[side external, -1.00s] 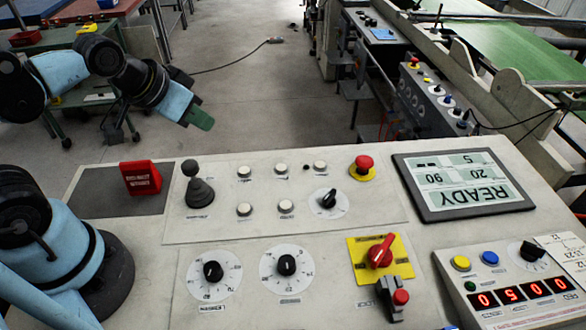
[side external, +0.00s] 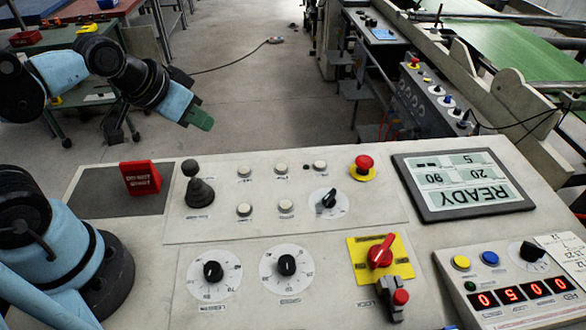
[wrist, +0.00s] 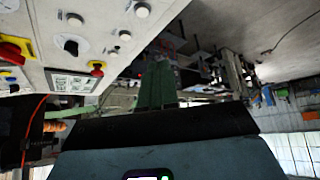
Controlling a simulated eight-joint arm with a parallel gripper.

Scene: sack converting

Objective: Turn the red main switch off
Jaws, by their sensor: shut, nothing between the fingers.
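The red main switch (side external: 381,250) is a red rotary handle on a yellow square plate (side external: 403,271), at the lower right of the console in the side view. Its handle lies diagonally across the plate. At the left edge of the wrist view, part of a red handle on yellow (wrist: 12,50) shows. My gripper (side external: 203,119) has green fingertips and is up at the upper left of the side view, above the console's far left part and well apart from the switch. It is shut and empty. In the wrist view its green fingers (wrist: 157,87) point away from the console.
A lockout device with a red knob (side external: 395,297) sits right by the switch plate. A red emergency button (side external: 364,167), a black joystick (side external: 198,186), dials and white buttons stand on the console. A red sign (side external: 140,177) stands at left. The display (side external: 463,185) is at right.

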